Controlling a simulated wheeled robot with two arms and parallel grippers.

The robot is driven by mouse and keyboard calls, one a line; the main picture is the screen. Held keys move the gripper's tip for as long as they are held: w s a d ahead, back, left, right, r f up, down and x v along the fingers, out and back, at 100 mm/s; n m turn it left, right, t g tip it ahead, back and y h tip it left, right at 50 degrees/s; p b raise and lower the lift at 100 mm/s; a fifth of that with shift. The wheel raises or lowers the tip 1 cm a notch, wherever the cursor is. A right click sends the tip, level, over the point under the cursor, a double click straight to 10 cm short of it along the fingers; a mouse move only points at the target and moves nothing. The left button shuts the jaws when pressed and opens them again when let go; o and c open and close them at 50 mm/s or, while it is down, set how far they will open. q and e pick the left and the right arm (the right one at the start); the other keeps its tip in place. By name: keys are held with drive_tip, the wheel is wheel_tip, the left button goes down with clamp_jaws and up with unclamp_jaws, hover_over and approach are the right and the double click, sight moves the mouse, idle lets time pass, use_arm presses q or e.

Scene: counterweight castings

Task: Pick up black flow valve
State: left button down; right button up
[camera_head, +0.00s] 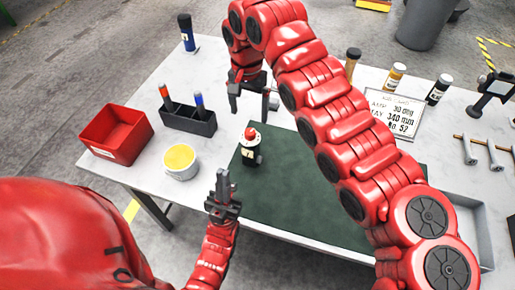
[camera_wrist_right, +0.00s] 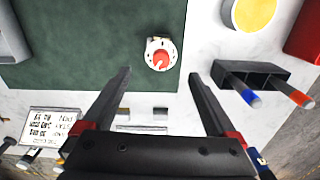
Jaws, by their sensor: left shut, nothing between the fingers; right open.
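The flow valve (camera_head: 250,148) stands upright near the left edge of the dark green mat (camera_head: 290,195). It has a red knob, a white ring and a dark body with a pale label. My right gripper (camera_head: 250,104) is open and empty, behind the valve in the head view. In the right wrist view the valve (camera_wrist_right: 160,54) lies just beyond and between the open fingertips (camera_wrist_right: 160,74), seen from above with nothing touching it. My left gripper (camera_head: 222,178) is shut and empty, in front of the valve and apart from it.
A black holder (camera_head: 188,120) with two markers, a red bin (camera_head: 116,134) and a yellow-filled tub (camera_head: 181,162) stand left. A blue bottle (camera_head: 187,34) is at the back left. A sign (camera_head: 394,112), several bottles and a grey tray (camera_head: 470,226) are right. My right arm covers the middle right.

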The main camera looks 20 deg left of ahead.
sight(250, 140)
drive_tip(key=f+p, duration=0.1)
drive_tip(key=f, duration=1)
drive_tip(key=shift+a+f+p, duration=0.15)
drive_tip(key=shift+a+p, duration=0.05)
drive_tip(key=shift+p, duration=0.1)
drive_tip(key=shift+d+f, duration=0.1)
drive_tip(key=shift+f, duration=0.2)
drive_tip(key=shift+w+f, duration=0.15)
drive_tip(key=shift+f, duration=0.35)
drive_tip(key=shift+w+f+p, duration=0.1)
drive_tip(key=shift+f+p, duration=0.2)
drive_tip(key=shift+p, duration=0.2)
wheel_tip(250, 140, down, 3)
drive_tip(key=shift+w+f+p, duration=0.1)
drive_tip(key=shift+f+p, duration=0.05)
drive_tip(key=shift+p, duration=0.65)
drive_tip(key=shift+f, duration=0.2)
drive_tip(key=shift+w, duration=0.1)
clamp_jaws()
